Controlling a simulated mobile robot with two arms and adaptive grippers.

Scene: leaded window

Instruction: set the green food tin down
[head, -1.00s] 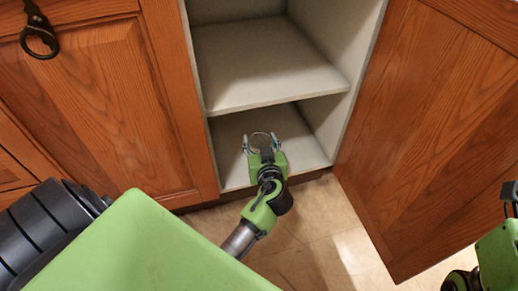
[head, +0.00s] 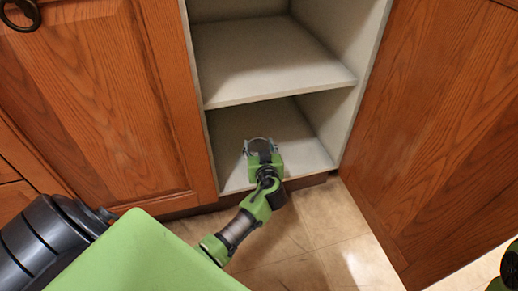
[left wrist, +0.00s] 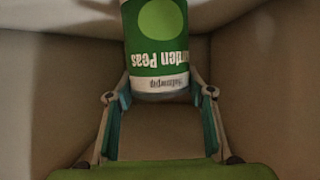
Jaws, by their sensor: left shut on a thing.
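The green food tin (left wrist: 158,40) shows in the left wrist view, with a green label, a pale green disc and a white band with lettering that reads upside down. My left gripper (left wrist: 160,92) is shut on it, one finger on each side of the banded end. In the head view my left gripper (head: 261,146) reaches into the lower compartment of the open cupboard, over its pale floor (head: 225,150). The tin is hardly visible there, hidden by the gripper. I cannot tell whether the tin touches the floor.
A middle shelf (head: 270,68) lies above the lower compartment and is bare. The open wooden door (head: 440,120) stands at the right, and a closed door (head: 90,110) is at the left. Bare cupboard floor shows on both sides of my left gripper.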

